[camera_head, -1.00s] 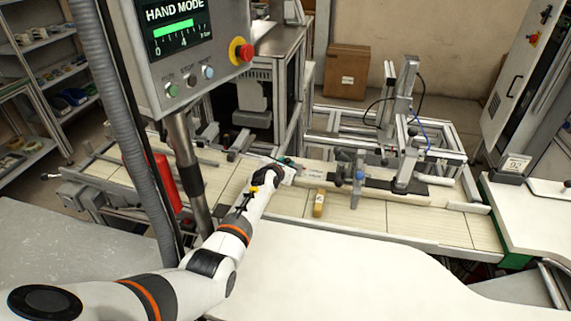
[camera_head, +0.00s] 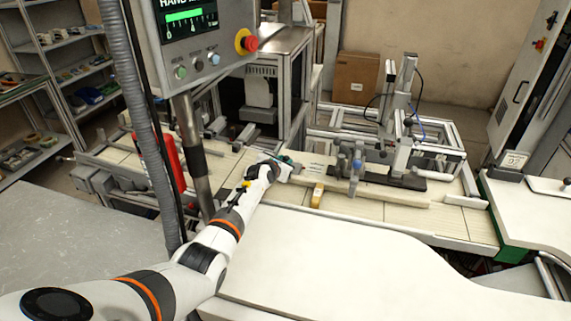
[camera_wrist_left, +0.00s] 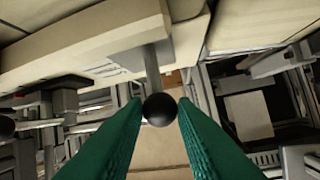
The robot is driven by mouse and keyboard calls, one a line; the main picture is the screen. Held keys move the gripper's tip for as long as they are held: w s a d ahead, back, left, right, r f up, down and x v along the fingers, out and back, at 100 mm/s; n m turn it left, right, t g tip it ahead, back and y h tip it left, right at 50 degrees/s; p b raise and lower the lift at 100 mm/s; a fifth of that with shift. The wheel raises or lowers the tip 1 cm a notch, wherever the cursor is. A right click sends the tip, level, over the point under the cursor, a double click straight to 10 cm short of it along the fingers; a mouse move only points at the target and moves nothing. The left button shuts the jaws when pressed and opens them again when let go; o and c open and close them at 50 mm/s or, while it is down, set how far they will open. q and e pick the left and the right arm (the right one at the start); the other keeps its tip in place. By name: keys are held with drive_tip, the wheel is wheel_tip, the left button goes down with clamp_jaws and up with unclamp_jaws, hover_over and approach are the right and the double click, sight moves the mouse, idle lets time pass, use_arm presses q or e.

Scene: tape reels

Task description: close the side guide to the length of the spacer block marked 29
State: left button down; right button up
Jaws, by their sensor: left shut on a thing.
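The side guide is a long cream bar (camera_head: 385,194) lying across the plank-topped table. In the left wrist view its bar (camera_wrist_left: 85,45) carries a rod ending in a black ball knob (camera_wrist_left: 160,109). My left gripper (camera_head: 288,162) is at the bar's left end, and its green fingers (camera_wrist_left: 160,125) are shut on the knob. A small yellow spacer block (camera_head: 317,197) stands at the bar's near side, close against it; I cannot tell whether they touch. Its marking is too small to read. My right gripper is out of view.
A control panel (camera_head: 205,35) on a post stands at the left, above my arm. A clamp-like post (camera_head: 356,170) and a metal frame (camera_head: 400,120) stand over the table behind the guide. A white worktop (camera_head: 350,265) in front is clear.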

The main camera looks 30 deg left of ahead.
use_arm(q)
drive_tip(key=c, duration=1.2)
unclamp_jaws()
drive_tip(key=shift+w+f, duration=0.15)
drive_tip(key=shift+f, duration=0.05)
drive_tip(key=shift+r, duration=0.15)
drive_tip(key=shift+s+d+r+p, duration=0.15)
drive_tip(key=shift+s+p, duration=0.15)
drive_tip(key=shift+s, duration=0.15)
drive_tip(key=v, duration=1.1)
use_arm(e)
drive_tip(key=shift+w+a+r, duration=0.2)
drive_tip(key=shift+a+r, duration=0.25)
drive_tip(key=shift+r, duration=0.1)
use_arm(q)
drive_tip(key=shift+p, duration=0.3)
